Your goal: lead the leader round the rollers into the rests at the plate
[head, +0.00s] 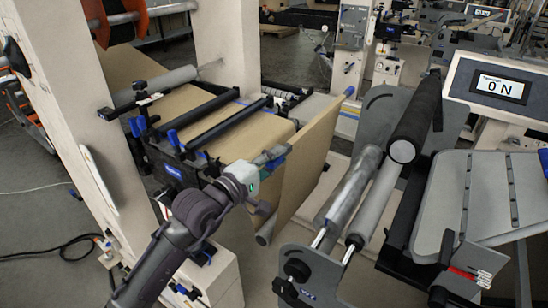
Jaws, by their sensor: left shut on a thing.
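The leader (312,150) is a brown kraft sheet. It comes off the splice table on the left and hangs down on its right side. To the right are the rollers: a shiny silver one (349,188), a grey one (376,196) and a black one (416,110). The slotted grey plate (487,190) lies right of them. I cannot make out the rests clearly. My right gripper is not in view.
The splice table has black bars (215,125) and blue clamps. A cream column (75,110) stands at the left. Grey side plates (385,105) carry the rollers. A display (499,87) reads 0 N. There is a floor gap between the hanging leader and the rollers.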

